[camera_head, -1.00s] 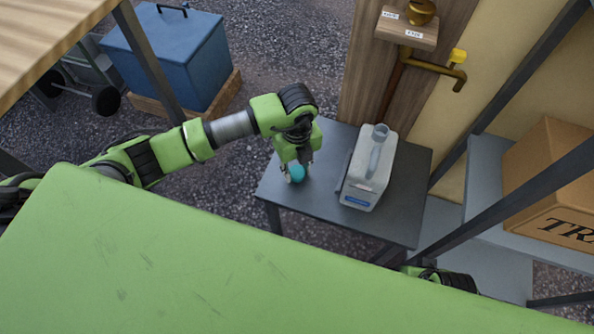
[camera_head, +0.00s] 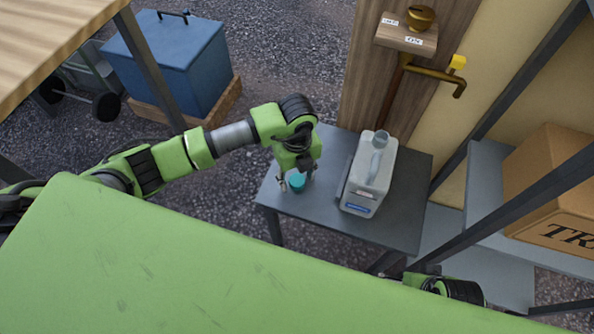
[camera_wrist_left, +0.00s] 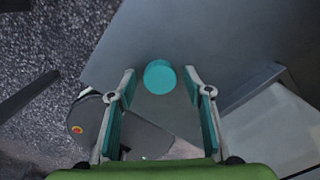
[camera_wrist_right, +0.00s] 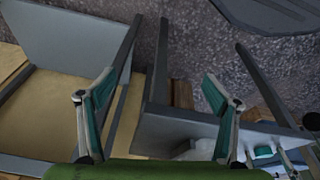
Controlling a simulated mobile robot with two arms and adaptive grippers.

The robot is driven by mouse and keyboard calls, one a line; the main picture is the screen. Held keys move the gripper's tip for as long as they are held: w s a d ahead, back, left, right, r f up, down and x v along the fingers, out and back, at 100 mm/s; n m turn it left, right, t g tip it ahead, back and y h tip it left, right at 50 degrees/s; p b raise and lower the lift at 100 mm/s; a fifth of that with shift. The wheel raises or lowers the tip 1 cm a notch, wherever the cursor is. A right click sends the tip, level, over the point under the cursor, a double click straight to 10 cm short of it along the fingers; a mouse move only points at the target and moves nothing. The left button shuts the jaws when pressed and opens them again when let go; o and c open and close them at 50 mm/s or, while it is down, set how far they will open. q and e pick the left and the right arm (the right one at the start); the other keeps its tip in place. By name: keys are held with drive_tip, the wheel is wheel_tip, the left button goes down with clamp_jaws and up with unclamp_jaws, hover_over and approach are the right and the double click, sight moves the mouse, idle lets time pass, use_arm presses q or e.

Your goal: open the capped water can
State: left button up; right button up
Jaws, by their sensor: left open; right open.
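The water can (camera_head: 368,180) is pale grey with a handle and a blue label, and it stands on a small dark table (camera_head: 255,195). Its neck (camera_head: 381,137) shows no cap on it. A round teal cap (camera_head: 297,183) lies on the table left of the can. My left gripper (camera_head: 296,177) is open above the cap. My right gripper (camera_wrist_right: 158,95) is open and empty, low beside the table.
A wooden door with a brass handle (camera_head: 435,72) is behind the table. A shelf rack (camera_head: 484,165) with a cardboard box (camera_head: 552,190) stands at the right. A blue chest (camera_head: 172,62) is at the back left. The table's front has bare room.

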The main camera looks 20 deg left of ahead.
sight(297, 180)
use_arm(q)
wheel_tip(297, 180, up, 12)
drive_tip(key=p, duration=0.2)
drive_tip(key=shift+r, duration=0.15)
use_arm(e)
wheel_tip(297, 180, down, 9)
drive_tip(key=shift+s+g, duration=0.3)
drive_tip(key=shift+s, duration=0.15)
